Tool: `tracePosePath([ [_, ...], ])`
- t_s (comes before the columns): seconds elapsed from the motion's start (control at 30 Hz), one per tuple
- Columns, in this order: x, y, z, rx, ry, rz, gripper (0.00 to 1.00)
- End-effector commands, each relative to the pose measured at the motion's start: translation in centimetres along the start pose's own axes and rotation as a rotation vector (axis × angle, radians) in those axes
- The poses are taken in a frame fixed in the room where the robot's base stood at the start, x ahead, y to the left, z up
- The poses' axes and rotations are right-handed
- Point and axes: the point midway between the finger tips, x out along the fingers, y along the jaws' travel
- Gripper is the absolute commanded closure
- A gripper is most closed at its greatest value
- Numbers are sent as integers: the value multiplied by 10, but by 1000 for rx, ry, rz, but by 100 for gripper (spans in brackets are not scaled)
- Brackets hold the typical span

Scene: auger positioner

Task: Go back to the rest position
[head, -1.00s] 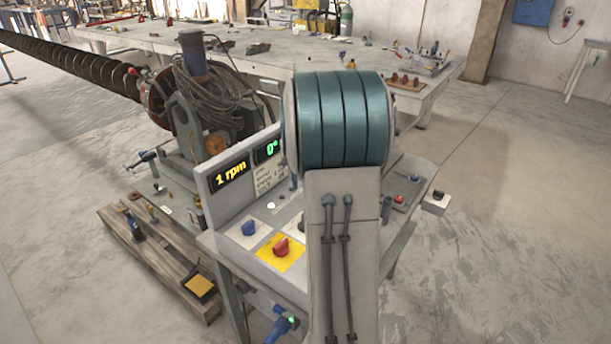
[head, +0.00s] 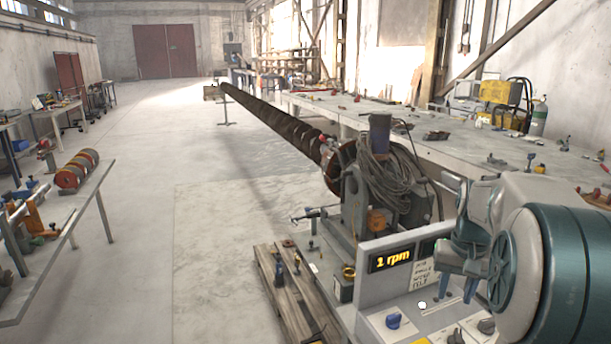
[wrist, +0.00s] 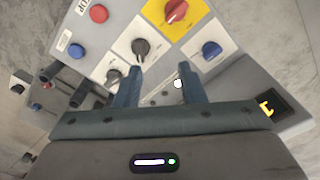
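My gripper (wrist: 156,82) is open in the wrist view, with its two fingers apart and nothing held between them. It hangs over the grey control panel (wrist: 120,40). Ahead of the fingers are a red knob (wrist: 175,10) on a yellow square, a black knob (wrist: 140,47) and a blue knob (wrist: 210,48). In the head view my gripper (head: 447,290) is folded close in front of my arm at the lower right, above the panel. My arm hides part of the panel there. A yellow "1 rpm" display (head: 391,260) shows on the panel's upright face.
The long dark auger (head: 270,122) runs back from the positioner with its looped cables (head: 400,185). A wooden pallet (head: 285,290) lies at its foot. A long workbench (head: 455,150) stands at right, a small table (head: 85,210) at left. Open floor (head: 215,240) lies between.

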Motion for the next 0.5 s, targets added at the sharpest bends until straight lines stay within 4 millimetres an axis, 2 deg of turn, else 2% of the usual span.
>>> tracePosePath([
  [0.03, -7, -16, 18, -35, 20, -4, 64],
  [0.2, -15, -55, 76, -132, 74, -15, 64],
  [0.4, -10, -85, 148, -248, 137, -31, 64],
  [0.5, -4, -93, 180, -299, 165, -39, 64],
])
